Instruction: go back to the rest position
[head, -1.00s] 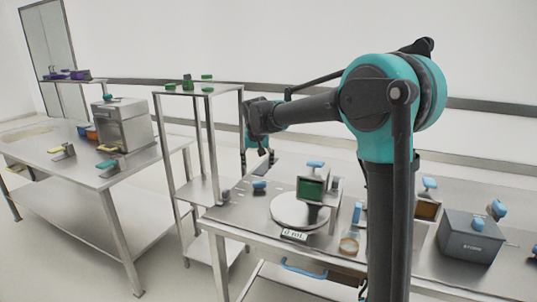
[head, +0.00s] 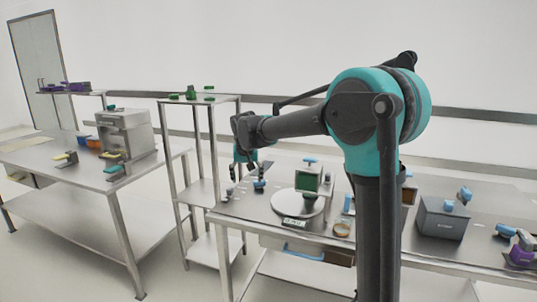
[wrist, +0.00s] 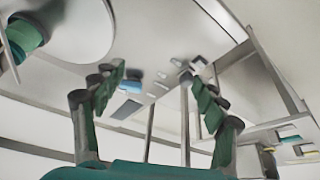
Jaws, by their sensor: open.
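My gripper (head: 243,165) hangs at the end of my teal and black arm, over the left end of the steel table with the scale. In the wrist view my gripper (wrist: 158,100) has its two green-padded fingers spread wide with nothing between them. Past the fingers, a small blue-topped object (wrist: 131,84) lies on the tabletop, apart from them. It also shows in the head view (head: 259,185), just right of and below the gripper.
A round scale plate (head: 285,204) with a green-fronted box (head: 309,180) stands right of the gripper. A grey box (head: 442,218) sits farther right. A steel shelf rack (head: 170,102) stands close on the left. Another table (head: 60,165) holds a grey machine (head: 125,132).

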